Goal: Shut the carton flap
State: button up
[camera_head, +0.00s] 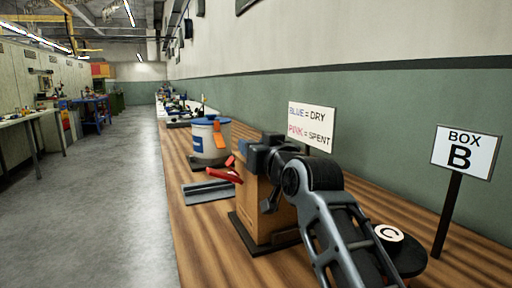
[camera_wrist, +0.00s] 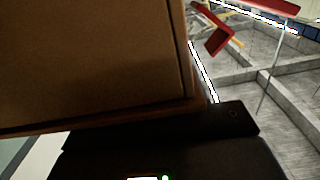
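The brown carton (camera_head: 283,216) stands upright on the wooden bench in the head view, partly hidden behind my arm. Its brown cardboard (camera_wrist: 90,60) fills the left of the wrist view, very close to the camera, with a dark seam near its right edge. I cannot tell which panel is the flap or how far it stands open. My gripper (camera_head: 235,168) is at the carton's upper left side. Red pieces show there, seemingly its fingers, and red pieces also show at the top right of the wrist view. Whether the fingers are apart or touch the flap is unclear.
A white tub with a blue lid (camera_head: 211,122) and a grey tray (camera_head: 208,193) are left of the carton. The aisle floor (camera_head: 115,190) is clear.

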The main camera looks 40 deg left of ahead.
jog(key=shift+d, duration=0.1)
jog(key=v, duration=0.7)
jog(key=shift+s+d, duration=0.15)
jog(key=shift+d, duration=0.1)
dwell(0.4)
